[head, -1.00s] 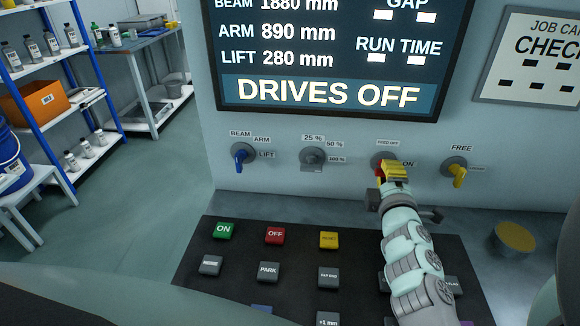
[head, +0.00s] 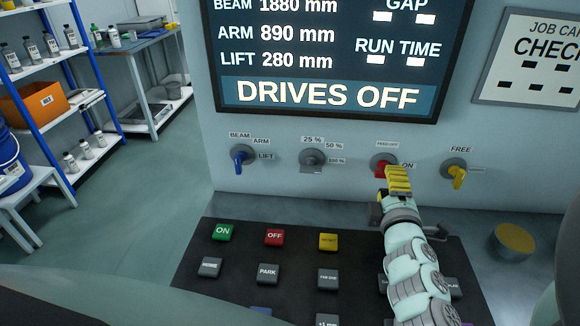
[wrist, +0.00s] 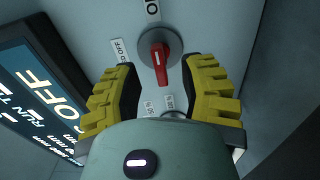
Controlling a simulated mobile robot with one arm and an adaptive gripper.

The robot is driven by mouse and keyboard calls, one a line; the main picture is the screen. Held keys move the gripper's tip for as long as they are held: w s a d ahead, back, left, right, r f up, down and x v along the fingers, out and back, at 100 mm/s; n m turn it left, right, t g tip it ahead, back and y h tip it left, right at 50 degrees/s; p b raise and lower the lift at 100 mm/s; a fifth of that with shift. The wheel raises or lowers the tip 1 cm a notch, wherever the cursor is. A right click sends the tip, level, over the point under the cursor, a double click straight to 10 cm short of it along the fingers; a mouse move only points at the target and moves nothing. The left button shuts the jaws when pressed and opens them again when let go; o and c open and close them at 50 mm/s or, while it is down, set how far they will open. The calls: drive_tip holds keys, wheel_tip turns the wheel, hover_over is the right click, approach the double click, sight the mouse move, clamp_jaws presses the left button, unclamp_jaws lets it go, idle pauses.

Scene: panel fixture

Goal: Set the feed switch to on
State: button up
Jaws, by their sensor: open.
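The feed switch (head: 382,166) is a red handle on a round grey base, low on the panel, partly hidden behind my gripper in the head view. In the wrist view the red handle (wrist: 159,58) lies lengthwise along the line of the ON label (wrist: 152,8), its narrow end away from it. A FEED OFF label (wrist: 118,51) is at the base's left there. I cannot tell which position is set. My gripper (wrist: 160,80) is open, its yellow fingers either side of and short of the handle, with gaps on both sides. In the head view my gripper (head: 397,178) is just below the switch.
A blue-handled selector (head: 241,158), a grey percent knob (head: 312,159) and a yellow FREE switch (head: 456,172) share the panel row. The screen (head: 335,95) reads DRIVES OFF. A dark keypad (head: 300,250) lies below my gripper. A yellow-topped round button (head: 515,238) is at right.

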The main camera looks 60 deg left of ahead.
drive_tip(key=v, duration=0.9)
drive_tip(key=shift+a, duration=0.1)
